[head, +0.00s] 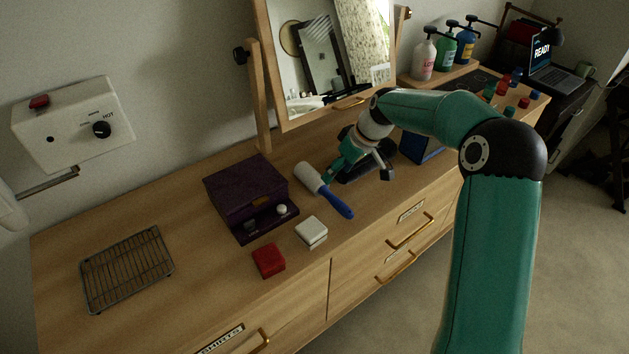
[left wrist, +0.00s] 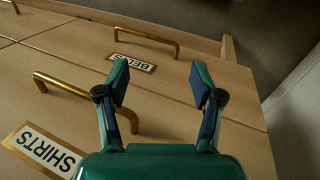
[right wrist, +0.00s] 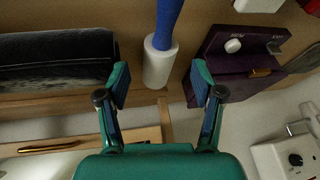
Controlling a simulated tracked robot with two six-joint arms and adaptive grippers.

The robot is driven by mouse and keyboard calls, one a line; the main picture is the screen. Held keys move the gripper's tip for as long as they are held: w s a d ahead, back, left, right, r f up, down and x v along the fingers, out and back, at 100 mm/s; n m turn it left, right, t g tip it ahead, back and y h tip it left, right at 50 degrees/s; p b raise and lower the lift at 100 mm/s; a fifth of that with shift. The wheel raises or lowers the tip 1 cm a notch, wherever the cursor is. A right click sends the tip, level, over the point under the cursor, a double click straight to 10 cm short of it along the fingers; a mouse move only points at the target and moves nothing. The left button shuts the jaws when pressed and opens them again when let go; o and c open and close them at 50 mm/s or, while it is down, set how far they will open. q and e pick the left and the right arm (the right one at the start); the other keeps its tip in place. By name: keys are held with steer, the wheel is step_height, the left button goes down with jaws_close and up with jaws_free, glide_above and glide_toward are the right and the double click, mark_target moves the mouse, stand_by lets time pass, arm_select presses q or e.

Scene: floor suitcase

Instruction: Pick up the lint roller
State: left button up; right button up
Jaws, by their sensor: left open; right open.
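The lint roller lies on the dresser top, with a white roller head (head: 308,177) and a blue handle (head: 338,203) pointing toward the front edge. In the right wrist view its white head (right wrist: 158,64) shows between the fingers, with the blue handle (right wrist: 168,20) beyond. My right gripper (head: 328,176) is open beside the white head; I cannot tell whether it touches it. In the right wrist view the open fingers (right wrist: 158,85) stand on either side, apart from the roller. My left gripper (left wrist: 164,90) is open and empty over the dresser's labelled drawer fronts, out of the head view.
A purple box (head: 245,190) stands left of the roller. A white box (head: 311,232) and a red box (head: 268,260) lie in front. A dark item (head: 370,165) and a blue box (head: 422,146) are to the right. A mirror (head: 325,50) rises behind. A wire rack (head: 127,268) lies left.

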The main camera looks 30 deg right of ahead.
mark_target(325, 186)
steer(key=x, duration=0.2)
steer(key=shift+f, duration=0.3)
steer(key=shift+w+a+f+p, duration=0.25)
steer(key=shift+w+f+p, duration=0.05)
steer(key=shift+f+p, duration=0.2)
steer(key=p+x, duration=0.1)
steer(key=x, duration=0.3)
steer(key=shift+w, duration=0.1)
steer(key=shift+c, duration=0.3)
steer(key=c, duration=0.9)
steer(key=shift+r, duration=0.1)
